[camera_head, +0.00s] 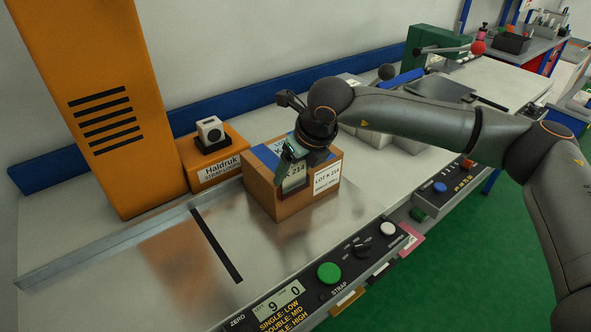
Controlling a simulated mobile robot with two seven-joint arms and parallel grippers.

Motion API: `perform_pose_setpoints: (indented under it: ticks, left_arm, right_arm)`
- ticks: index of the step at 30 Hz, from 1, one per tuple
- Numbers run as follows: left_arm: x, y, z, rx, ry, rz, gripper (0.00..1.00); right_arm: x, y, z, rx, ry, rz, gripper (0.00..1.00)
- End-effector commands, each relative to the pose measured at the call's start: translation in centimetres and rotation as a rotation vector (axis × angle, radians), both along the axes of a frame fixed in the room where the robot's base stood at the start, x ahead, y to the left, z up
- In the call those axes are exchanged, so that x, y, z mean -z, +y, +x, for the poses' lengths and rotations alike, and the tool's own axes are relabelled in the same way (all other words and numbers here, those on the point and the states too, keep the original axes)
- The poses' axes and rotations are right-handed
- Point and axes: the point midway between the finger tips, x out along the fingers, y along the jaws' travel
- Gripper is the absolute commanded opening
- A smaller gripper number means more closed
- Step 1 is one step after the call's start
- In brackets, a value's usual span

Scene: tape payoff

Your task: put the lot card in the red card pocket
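A cardboard box (262,190) sits on the metal worktop. A white label reading LOT K 214 (327,178) is on its right-hand face. A small card marked 214 (295,178) shows at the near corner of the box, right below my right gripper (289,163). I cannot tell whether this card is in the fingers or against the box. The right gripper points down at the box, its fingers partly hidden by the wrist, so its opening is unclear. A pinkish-red pocket (411,238) hangs at the worktop's front edge. My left gripper is out of view.
A yellow pocket (347,300) and a black pocket (378,273) hang beside the red one. The control panel (330,272) with buttons runs along the front edge. An orange column (110,100) and an orange Haldruk unit (208,168) stand behind. The worktop left of the box is clear.

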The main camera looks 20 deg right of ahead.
Motion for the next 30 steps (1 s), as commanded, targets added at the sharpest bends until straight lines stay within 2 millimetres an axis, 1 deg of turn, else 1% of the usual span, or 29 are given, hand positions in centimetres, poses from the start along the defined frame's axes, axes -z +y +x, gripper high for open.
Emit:
perform_pose_setpoints:
  ticks: [1, 2, 5, 8, 12, 13, 14, 21, 24, 27, 30]
  left_arm:
    - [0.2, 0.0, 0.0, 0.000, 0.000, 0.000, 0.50]
    - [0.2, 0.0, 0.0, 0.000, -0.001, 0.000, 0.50]
    - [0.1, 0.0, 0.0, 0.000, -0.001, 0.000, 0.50]
    - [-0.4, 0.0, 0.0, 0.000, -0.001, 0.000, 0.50]
    - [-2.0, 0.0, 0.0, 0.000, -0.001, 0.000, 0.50]
    - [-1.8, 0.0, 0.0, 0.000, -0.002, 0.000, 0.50]
    - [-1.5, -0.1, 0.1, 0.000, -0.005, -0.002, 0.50]
    - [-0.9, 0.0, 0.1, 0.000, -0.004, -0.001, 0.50]
    - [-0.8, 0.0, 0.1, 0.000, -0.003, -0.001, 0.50]
    - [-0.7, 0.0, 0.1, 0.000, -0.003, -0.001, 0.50]
    - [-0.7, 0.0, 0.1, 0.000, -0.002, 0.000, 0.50]
  right_arm:
    - [2.1, -0.1, -0.8, -0.001, 0.041, -0.013, 0.85]
    - [2.1, -0.1, -0.8, -0.001, 0.041, -0.013, 0.88]
    - [2.0, 0.0, -0.8, -0.002, 0.041, -0.013, 0.99]
    - [1.6, 0.0, -0.8, -0.002, 0.041, -0.013, 1.00]
    - [0.2, 0.0, -0.8, -0.003, 0.041, -0.013, 1.00]
    - [0.0, -0.1, -0.9, -0.002, 0.038, -0.011, 1.00]
    - [-0.4, -0.2, -1.2, -0.003, 0.038, -0.010, 1.00]
    - [-6.1, -1.0, -3.2, -0.001, 0.028, -0.011, 1.00]
    - [-8.0, -1.2, -3.9, -0.002, 0.026, -0.010, 1.00]
    - [-9.4, -1.5, -4.4, 0.000, 0.026, -0.009, 1.00]
    - [-10.3, -1.6, -4.7, -0.001, 0.027, -0.010, 1.00]
